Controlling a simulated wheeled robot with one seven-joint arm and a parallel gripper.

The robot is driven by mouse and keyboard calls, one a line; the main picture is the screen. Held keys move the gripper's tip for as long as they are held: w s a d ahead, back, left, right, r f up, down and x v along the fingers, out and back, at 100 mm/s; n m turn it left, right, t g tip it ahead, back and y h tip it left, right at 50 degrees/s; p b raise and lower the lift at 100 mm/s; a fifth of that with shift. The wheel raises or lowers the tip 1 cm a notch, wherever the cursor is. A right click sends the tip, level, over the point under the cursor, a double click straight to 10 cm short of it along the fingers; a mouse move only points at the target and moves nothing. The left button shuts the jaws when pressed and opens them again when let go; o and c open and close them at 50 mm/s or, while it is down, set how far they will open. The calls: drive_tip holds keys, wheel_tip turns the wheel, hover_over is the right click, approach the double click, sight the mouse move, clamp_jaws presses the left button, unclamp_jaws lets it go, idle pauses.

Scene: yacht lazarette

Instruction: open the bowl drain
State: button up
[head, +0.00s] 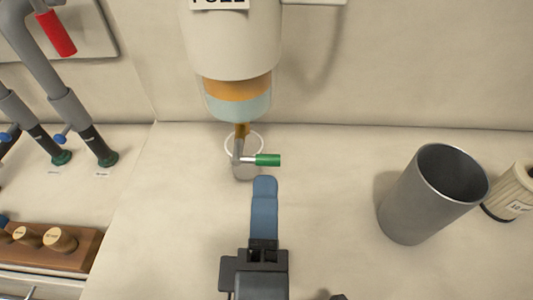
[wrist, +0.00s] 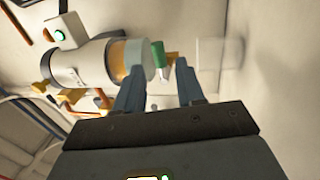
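The filter (head: 232,45) hangs on the wall, with a clear bowl (head: 238,104) below holding an orange layer over a pale blue one. Under the bowl is a brass drain (head: 242,130) with a green lever handle (head: 268,160) pointing right. My gripper (head: 265,182) is just in front of the handle; its blue fingers overlap in the head view. In the wrist view, my gripper (wrist: 159,68) has its fingers apart, and the green handle (wrist: 158,54) shows in the gap near the tips. I cannot tell whether they touch it.
A clear cup (head: 243,172) stands under the drain, partly behind the handle. A grey metal cup (head: 432,195) and a white ribbed canister (head: 512,192) stand at right. Pipes with valves (head: 98,146) and a wooden rack of plugs (head: 75,255) are at left.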

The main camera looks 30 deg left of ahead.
sight(267, 156)
drive_tip(key=p+x, duration=0.1)
drive_tip(key=x, duration=0.5)
drive_tip(key=shift+w+a+p, duration=0.1)
drive_tip(key=shift+p, duration=0.25)
clamp_jaws()
